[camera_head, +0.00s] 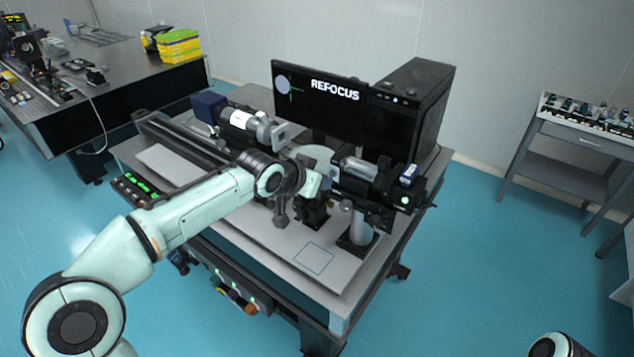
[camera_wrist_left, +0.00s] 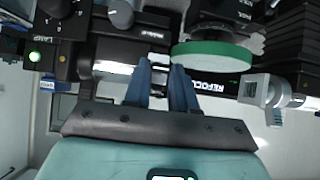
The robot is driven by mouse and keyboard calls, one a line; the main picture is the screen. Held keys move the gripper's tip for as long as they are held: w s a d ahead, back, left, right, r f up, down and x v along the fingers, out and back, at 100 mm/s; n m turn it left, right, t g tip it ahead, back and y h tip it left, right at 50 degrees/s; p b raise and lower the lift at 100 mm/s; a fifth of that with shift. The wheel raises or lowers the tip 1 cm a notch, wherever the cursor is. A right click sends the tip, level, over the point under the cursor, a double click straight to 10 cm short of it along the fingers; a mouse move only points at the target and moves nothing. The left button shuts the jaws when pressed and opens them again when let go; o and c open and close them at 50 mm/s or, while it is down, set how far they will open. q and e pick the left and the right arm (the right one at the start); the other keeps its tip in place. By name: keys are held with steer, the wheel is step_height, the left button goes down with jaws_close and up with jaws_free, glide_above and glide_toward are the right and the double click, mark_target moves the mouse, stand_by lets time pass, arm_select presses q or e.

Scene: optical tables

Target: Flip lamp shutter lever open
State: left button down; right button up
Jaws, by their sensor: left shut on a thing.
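The lamp (camera_head: 380,187) is a black housing on a post at the right of the optical table, with a lit green light. It also shows in the left wrist view (camera_wrist_left: 75,45), with the word LAMP and the green light at the left. My left gripper (camera_head: 318,178) is at the lamp's left end. In the left wrist view its two blue fingers (camera_wrist_left: 162,72) are close together, shut on the small pale shutter lever (camera_wrist_left: 159,57) beside the lamp body. The fingers hide most of the lever, so its angle cannot be told. My right gripper is not in view.
A monitor (camera_head: 318,98) reading REFOCUS stands behind, beside a black computer case (camera_head: 418,95). A green-edged disc (camera_wrist_left: 212,57) is close right of the fingers. Other optics crowd the left arm. The table's front right corner is clear.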

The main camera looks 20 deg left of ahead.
arm_select(q)
steer(key=shift+w+d+r+g+y, duration=0.1)
steer(key=shift+w+r+g+y, duration=0.15)
steer(key=shift+g, duration=0.4)
steer(key=shift+w+d+r+g+y, duration=0.1)
steer(key=shift+r+g+y, duration=0.1)
steer(key=shift+r+g, duration=0.35)
steer(key=shift+w+d+r+g+y, duration=0.15)
steer(key=shift+w+g+y, duration=0.1)
steer(key=shift+g, duration=0.55)
steer(key=shift+a, duration=0.15)
steer(key=c, duration=0.9)
jaws_free()
steer(key=v, duration=1.3)
steer(key=shift+r, duration=0.3)
steer(key=shift+w, duration=0.1)
